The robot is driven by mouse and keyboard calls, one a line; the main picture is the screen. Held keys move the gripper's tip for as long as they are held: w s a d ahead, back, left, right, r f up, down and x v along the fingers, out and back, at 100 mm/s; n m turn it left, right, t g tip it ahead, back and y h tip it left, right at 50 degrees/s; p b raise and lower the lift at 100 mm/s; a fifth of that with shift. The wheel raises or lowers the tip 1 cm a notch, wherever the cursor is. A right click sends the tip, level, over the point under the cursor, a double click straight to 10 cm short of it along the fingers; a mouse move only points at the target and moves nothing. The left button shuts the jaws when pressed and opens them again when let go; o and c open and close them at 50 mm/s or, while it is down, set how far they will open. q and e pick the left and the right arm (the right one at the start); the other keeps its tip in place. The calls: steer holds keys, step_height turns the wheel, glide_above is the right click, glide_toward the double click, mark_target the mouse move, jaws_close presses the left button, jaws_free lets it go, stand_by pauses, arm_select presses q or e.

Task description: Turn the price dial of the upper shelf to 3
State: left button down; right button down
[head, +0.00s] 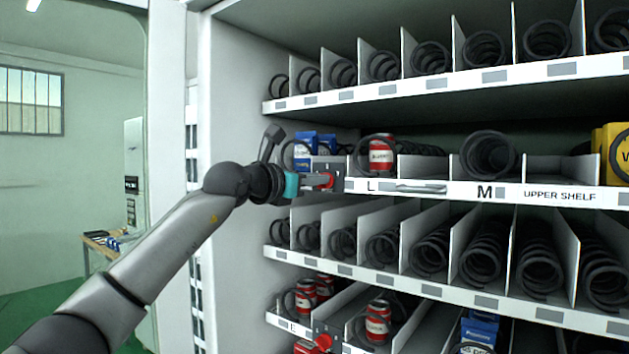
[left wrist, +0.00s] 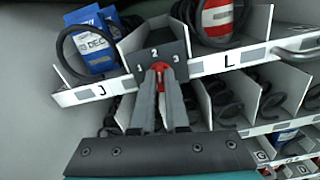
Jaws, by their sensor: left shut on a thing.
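The upper shelf's price dial (left wrist: 158,66) is a red knob on a dark plate (left wrist: 176,49) marked 1, 2 and 3, with 2 at the top and 3 on the right. My left gripper (left wrist: 160,78) is shut on the knob, its fingers reaching up from below in the left wrist view. The fingers hide much of the knob, so I cannot tell for sure which number it points to. In the head view the left gripper (head: 322,181) is at the left part of the upper shelf (head: 560,195), by the red dial. My right gripper is not in view.
Blue boxes (left wrist: 93,52) stand behind a coil left of the dial, above label J. A red can (head: 382,157) stands to its right, above L. A metal handle (head: 420,188) sticks out along the shelf front. Another red dial (head: 323,342) is on the lower shelf.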

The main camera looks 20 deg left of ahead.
arm_select(q)
steer(key=shift+d+f+m, duration=0.1)
steer(key=shift+m, duration=2.4)
steer(key=shift+d+f+m, duration=0.1)
steer(key=shift+m, duration=2.4)
steer(key=c, duration=0.9)
jaws_free()
steer(key=shift+s+b, duration=0.2)
steer(key=shift+b, duration=0.15)
